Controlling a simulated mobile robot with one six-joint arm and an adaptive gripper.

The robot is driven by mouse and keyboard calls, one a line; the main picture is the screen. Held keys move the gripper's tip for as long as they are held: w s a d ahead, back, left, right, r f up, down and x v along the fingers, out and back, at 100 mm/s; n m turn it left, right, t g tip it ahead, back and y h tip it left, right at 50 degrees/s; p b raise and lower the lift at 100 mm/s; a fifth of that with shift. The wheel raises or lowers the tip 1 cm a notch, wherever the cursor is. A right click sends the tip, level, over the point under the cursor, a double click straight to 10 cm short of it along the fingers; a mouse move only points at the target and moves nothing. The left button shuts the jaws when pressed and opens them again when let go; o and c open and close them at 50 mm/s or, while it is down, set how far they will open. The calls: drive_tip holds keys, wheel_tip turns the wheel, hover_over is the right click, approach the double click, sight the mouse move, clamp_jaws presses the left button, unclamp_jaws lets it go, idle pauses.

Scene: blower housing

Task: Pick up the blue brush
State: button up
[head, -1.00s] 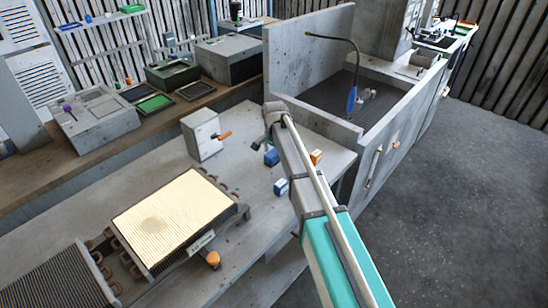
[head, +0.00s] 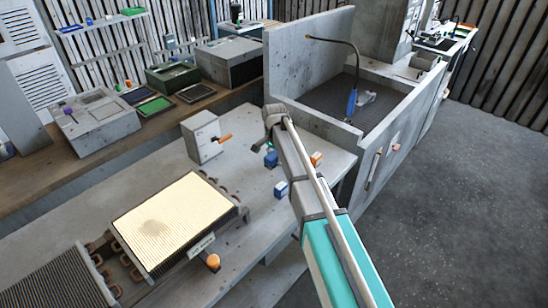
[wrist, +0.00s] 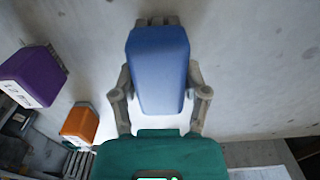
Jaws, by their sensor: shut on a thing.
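In the wrist view my gripper (wrist: 162,98) is shut on the blue brush (wrist: 160,62), with one finger on each side of its blue block. A grey part of it shows at the far end. A purple block with a white label (wrist: 32,77) and an orange block (wrist: 80,123) lie to the left, apart from my fingers. In the head view my arm hides most of the gripper. A blue block (head: 271,158) shows beside the arm's end, over the grey bench. I cannot tell whether the brush is clear of the surface.
Another blue and white block (head: 281,188) and an orange block (head: 316,158) are close to my arm. A grey box with an orange handle (head: 203,137) stands to the left. A finned panel (head: 172,222) lies on the bench front. A walled basin (head: 310,50) is behind.

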drive_tip(key=shift+r+p, duration=1.05)
drive_tip(key=shift+r, duration=0.1)
drive_tip(key=s+r+p, duration=1)
drive_tip(key=s, duration=0.4)
drive_tip(key=shift+a+r, duration=0.25)
drive_tip(key=o, duration=0.7)
drive_tip(key=c, duration=0.4)
drive_tip(key=shift+f+b, duration=0.45)
drive_tip(key=shift+f, duration=0.25)
drive_tip(key=shift+d, duration=0.1)
